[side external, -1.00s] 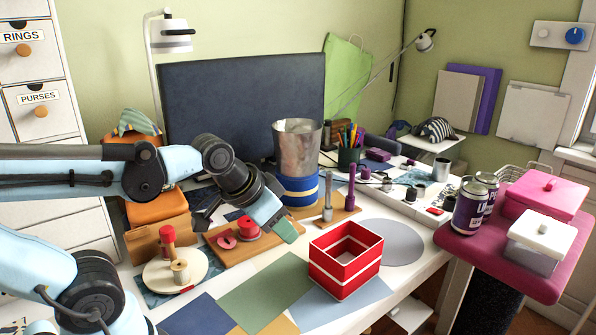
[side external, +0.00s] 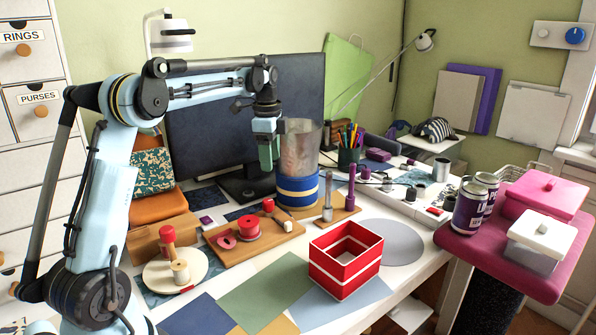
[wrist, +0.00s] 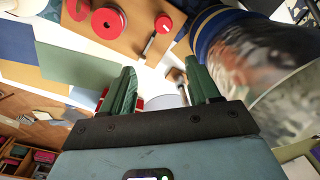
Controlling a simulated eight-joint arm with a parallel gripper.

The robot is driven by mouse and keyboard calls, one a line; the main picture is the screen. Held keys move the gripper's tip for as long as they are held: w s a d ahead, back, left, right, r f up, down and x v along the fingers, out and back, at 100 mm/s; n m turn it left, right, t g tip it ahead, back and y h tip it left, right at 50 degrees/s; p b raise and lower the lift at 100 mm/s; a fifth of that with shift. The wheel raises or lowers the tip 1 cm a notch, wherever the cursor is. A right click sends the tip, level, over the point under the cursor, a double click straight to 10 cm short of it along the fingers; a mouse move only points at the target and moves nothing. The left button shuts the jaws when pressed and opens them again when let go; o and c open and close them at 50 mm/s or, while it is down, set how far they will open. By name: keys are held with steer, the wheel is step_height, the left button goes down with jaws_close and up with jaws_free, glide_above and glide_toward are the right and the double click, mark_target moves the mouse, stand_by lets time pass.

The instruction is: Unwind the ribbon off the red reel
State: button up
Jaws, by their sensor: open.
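A red reel (side external: 247,226) stands on a wooden board (side external: 284,231) left of the table's middle. It shows as a red disc (wrist: 108,22) at the top of the wrist view. A flatter pinkish-red ring (side external: 224,239) lies beside it, and a red-ended peg (side external: 269,205) is at the board's back edge. I cannot make out a loose ribbon end. My gripper (side external: 269,164) hangs above the back of the board, pointing down, left of the metal canister. Its green fingers (wrist: 163,84) are open and empty in the wrist view, apart from the reel.
The tall metal canister (side external: 300,150) with a blue band stands close to my gripper. A round cream base (side external: 200,262) with a red-topped post is at left. An open red box (side external: 345,262) stands front right. Two upright pegs (side external: 351,187) stand right of the canister.

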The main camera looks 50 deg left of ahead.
mark_target(267, 201)
steer(key=shift+m+g, duration=0.3)
steer(key=shift+m, duration=0.2)
steer(key=a+f, duration=0.1)
steer(key=f, duration=0.8)
steer(key=a+f, duration=0.1)
steer(key=f, duration=0.3)
steer(key=shift+a+f, duration=0.15)
steer(key=shift+a, duration=0.15)
steer(key=shift+c, duration=0.2)
steer(key=c, duration=1)
steer(key=shift+n, duration=0.3)
